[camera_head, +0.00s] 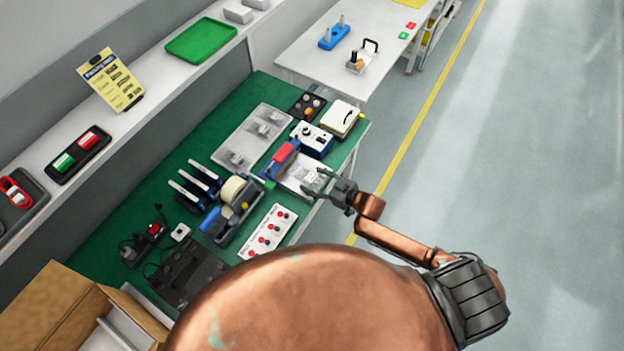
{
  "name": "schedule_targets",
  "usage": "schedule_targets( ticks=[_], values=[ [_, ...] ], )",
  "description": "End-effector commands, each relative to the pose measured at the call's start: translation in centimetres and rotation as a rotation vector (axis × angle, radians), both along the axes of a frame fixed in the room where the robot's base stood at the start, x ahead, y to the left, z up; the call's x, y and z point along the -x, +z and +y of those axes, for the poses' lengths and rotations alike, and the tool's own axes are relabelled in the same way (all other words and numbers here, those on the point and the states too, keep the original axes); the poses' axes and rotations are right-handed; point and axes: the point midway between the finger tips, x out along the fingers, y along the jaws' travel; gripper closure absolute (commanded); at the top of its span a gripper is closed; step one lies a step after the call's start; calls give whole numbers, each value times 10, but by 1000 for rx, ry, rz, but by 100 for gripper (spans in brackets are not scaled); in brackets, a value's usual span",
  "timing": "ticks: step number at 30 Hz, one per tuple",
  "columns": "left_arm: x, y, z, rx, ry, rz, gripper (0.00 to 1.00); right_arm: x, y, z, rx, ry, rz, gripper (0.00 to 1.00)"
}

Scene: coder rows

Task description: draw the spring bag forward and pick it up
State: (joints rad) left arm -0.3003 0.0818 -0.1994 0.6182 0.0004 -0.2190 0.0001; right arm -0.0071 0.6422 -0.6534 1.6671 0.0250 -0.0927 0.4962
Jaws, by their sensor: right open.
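A pale, see-through flat item that looks like the spring bag (296,177) lies near the front edge of the green-topped bench (150,205). Its contents are too small to make out. My right gripper (316,182) is at the bag's right side, over the bench's front edge, with its fingers apart and pointing left at the bag. Nothing shows between the fingers. I cannot tell whether they touch the bag. My left gripper is not in view.
A red and blue tool (281,158) lies close on the bag's left. A blue-white box (311,139) stands behind it. A tape dispenser (235,205) and a white panel with red knobs (268,231) are nearer me. A clear tray (250,136) lies further left. The floor to the right is clear.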

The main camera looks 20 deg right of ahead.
Motion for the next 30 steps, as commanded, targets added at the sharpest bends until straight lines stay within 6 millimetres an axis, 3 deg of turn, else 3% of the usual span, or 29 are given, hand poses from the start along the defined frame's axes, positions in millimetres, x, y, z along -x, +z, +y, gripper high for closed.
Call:
schedule_targets(
  ticks=[9, 15, 30],
  values=[
    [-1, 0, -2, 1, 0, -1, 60, 52, 23, -33, 2, -1, 4, 37],
    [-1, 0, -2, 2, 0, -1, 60, 76, 36, -48, 2, 0, 3, 37],
    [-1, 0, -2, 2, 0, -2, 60, 86, 42, -54, 1, 0, 2, 37]
  ],
)
